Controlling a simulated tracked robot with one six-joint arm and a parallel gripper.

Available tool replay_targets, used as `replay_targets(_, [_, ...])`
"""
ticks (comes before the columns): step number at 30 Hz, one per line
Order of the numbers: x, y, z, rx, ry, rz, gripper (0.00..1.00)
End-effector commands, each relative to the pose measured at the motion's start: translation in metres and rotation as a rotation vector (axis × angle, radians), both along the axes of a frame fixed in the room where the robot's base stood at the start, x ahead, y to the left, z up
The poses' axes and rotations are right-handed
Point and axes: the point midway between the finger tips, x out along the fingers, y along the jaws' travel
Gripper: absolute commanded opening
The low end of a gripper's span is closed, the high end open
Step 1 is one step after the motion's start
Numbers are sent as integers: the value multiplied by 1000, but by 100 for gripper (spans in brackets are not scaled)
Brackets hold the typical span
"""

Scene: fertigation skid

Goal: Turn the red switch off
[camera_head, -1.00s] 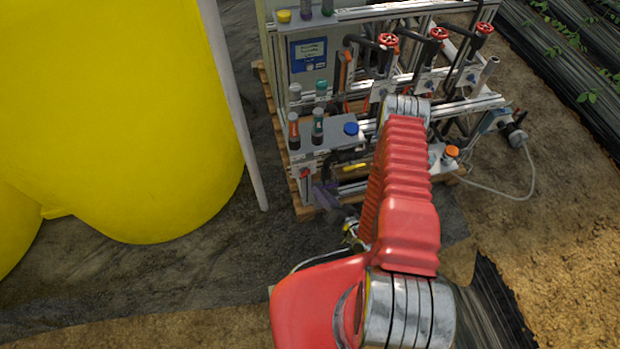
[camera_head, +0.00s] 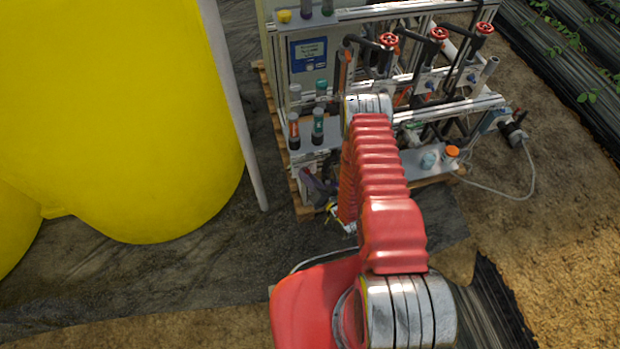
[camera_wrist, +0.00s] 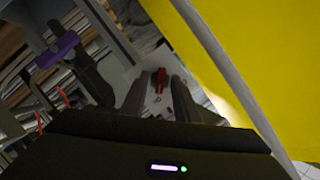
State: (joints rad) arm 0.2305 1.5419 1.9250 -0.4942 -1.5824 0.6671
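The red switch (camera_wrist: 159,80) shows in the wrist view as a small red handle on a pale grey plate (camera_wrist: 150,62). My gripper (camera_wrist: 157,92) has its two dark fingers apart, one to each side of the switch in the picture. The gap between them looks empty, and I cannot tell whether either finger touches the switch. In the head view my red arm reaches down to the lower left of the skid (camera_head: 345,18), and I cannot make out the switch clearly there.
A purple handle (camera_wrist: 57,48) on a dark fitting lies left of my fingers. A yellow tank (camera_head: 120,110) and a pale post (camera_head: 235,105) stand left of the skid.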

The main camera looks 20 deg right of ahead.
Motion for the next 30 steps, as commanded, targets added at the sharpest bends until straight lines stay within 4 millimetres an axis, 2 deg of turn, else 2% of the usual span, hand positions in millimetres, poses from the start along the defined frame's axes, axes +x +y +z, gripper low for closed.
replay_targets(3, [0,0,0,0,0,0,27])
replay_targets(13, [-1,0,0,-1,1,-1,4])
replay_targets(16, [-1,-3,0,-1,2,-2,0])
replay_targets(30, [-1,1,-1,-120,5,1,0])
